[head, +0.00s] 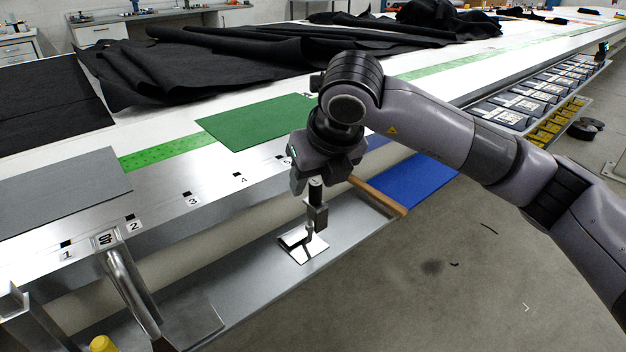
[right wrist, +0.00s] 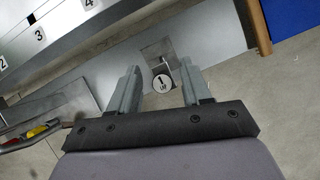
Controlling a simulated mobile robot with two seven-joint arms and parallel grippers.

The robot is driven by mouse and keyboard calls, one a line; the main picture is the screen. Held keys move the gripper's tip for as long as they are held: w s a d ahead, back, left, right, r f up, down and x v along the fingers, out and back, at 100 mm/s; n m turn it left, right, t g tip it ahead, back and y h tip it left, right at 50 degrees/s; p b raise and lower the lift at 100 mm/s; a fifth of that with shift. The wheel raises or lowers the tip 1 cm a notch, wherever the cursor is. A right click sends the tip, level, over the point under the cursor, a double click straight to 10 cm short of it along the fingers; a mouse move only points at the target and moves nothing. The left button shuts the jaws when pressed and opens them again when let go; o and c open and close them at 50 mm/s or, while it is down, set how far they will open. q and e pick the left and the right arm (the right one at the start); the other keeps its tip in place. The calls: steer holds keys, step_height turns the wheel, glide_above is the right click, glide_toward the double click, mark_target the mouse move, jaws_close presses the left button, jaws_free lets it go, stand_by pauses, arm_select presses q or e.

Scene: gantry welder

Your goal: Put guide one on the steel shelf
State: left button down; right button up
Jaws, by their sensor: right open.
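Guide one (head: 317,214) is a metal piece with a dark upright handle, a grey block and a bright flat foot plate. It stands upright on the steel shelf (head: 250,275) below the table's front edge, and its plate appears to rest on the shelf. In the right wrist view its round top label "1" (right wrist: 161,82) shows between the fingers. My right gripper (head: 319,180) is open, with one finger on each side of the handle top and gaps visible in the right wrist view (right wrist: 160,88). My left gripper is not in view.
A wooden strip (head: 378,196) and a blue panel (head: 415,180) lie right of the guide. The numbered table edge (head: 190,198) runs behind the shelf. A bent metal tube (head: 132,290) stands at the left. The shelf around the guide is mostly bare.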

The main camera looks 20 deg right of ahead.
steer(key=v, duration=1)
steer(key=s+a+f+n+g+y, duration=0.2)
steer(key=s+a+f+g+y, duration=0.15)
steer(key=a, duration=0.25)
steer(key=s+a+f+n+g+y, duration=0.2)
steer(key=s+a+f+y, duration=0.2)
steer(key=a+y, duration=0.15)
steer(key=s+a+r+m+g+y, duration=0.35)
steer(key=a+y, duration=0.25)
steer(key=y, duration=0.5)
steer(key=w+d+f+m+t+h, duration=0.45)
steer(key=d+f+m+t, duration=0.2)
steer(key=m+t, duration=0.6)
steer(key=w+d+f+m+t+h, duration=0.55)
steer(key=m+t, duration=0.45)
steer(key=m, duration=0.5)
steer(key=s+d+f+m+g+h, duration=0.2)
steer(key=s+f, duration=0.3)
steer(key=f, duration=0.3)
steer(key=s+d+f+m+g+h, duration=0.3)
steer(key=s+f+g, duration=0.1)
steer(key=f, duration=0.5)
steer(key=s+d+f+m+g+h, duration=0.2)
steer(key=s+f, duration=0.3)
steer(key=f, duration=0.3)
steer(key=shift+s+d+f+m+g+h, duration=0.25)
steer(key=shift+s+f+m+g+h, duration=0.05)
steer(key=shift+s+m+g+h, duration=0.15)
